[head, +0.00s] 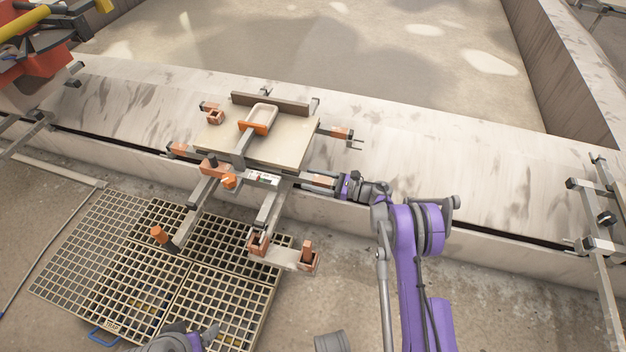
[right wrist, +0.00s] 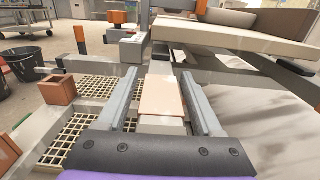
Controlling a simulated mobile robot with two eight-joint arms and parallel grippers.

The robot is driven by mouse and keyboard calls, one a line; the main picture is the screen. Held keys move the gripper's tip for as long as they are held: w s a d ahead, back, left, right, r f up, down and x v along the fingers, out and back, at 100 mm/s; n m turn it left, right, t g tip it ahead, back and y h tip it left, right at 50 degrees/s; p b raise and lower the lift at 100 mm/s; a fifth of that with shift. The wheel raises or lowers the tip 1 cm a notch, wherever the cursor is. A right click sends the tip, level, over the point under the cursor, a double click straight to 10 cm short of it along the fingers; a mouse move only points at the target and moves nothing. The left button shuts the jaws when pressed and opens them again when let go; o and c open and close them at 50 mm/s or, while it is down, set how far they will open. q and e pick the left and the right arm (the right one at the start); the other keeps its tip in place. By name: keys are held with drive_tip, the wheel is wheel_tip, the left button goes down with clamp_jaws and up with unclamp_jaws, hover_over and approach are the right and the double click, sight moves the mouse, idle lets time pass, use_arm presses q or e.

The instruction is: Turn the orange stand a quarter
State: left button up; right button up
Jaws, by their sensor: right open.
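The stand (head: 268,208) is a frame of grey bars with orange end pieces, in the middle of the head view on the pale ledge. It carries a flat beige board (head: 290,150) with an orange-and-cream handle-like piece (head: 258,122) on top. My right gripper (head: 308,180) is at the stand's near right side, below the board's edge. In the right wrist view, its two fingers (right wrist: 172,76) are open, one on each side of a pale orange block (right wrist: 163,97) on a bar. I cannot tell whether they touch it.
Floor gratings (head: 100,240) lie in front, with orange-tipped bars of the stand reaching over them. A red machine (head: 40,65) stands at far left. Metal rails (head: 600,250) stand at far right. The ledge (head: 430,170) right of the stand is clear.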

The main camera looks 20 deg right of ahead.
clamp_jaws()
idle(0.3)
idle(1.1)
